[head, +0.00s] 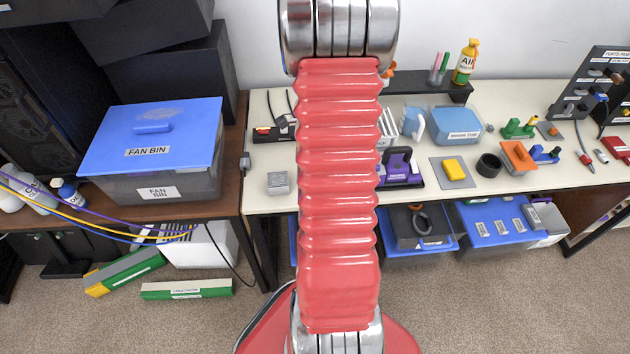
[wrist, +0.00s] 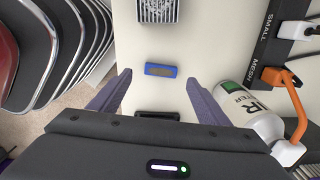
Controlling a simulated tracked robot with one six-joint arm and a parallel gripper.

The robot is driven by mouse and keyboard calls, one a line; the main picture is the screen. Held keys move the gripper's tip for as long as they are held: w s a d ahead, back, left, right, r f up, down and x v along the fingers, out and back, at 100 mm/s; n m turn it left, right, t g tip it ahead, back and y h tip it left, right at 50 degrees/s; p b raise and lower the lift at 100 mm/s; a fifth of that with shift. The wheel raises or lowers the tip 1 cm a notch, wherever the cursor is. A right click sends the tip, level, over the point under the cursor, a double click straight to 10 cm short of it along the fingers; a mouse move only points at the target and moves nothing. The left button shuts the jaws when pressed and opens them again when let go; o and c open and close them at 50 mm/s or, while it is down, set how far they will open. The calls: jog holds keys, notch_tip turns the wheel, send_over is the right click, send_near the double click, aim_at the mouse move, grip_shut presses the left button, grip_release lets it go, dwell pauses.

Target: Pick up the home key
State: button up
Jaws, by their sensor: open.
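In the wrist view a small blue, flat piece (wrist: 160,70) with a darker label lies on the pale table top. The label is too small to read, so I cannot tell for sure that it is the home key. My gripper (wrist: 159,78) is open, with its two purple fingers spread on either side of the blue piece and apart from it. Nothing is held. My gripper does not show in the head view, where my red arm hides the middle of the table.
In the wrist view a dark object (wrist: 158,115) lies nearer my gripper body, partly hidden. A white bottle (wrist: 238,104) is close beside the right finger. A grey grated block (wrist: 158,11) sits beyond. A black labelled rack (wrist: 270,50) stands at right.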

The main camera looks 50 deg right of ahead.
jog(key=shift+f, duration=2.15)
jog(key=shift+c, duration=0.6)
jog(key=c, duration=1)
jog(key=shift+w+r, duration=0.1)
notch_tip(320, 180, up, 10)
jog(key=shift+f, duration=0.1)
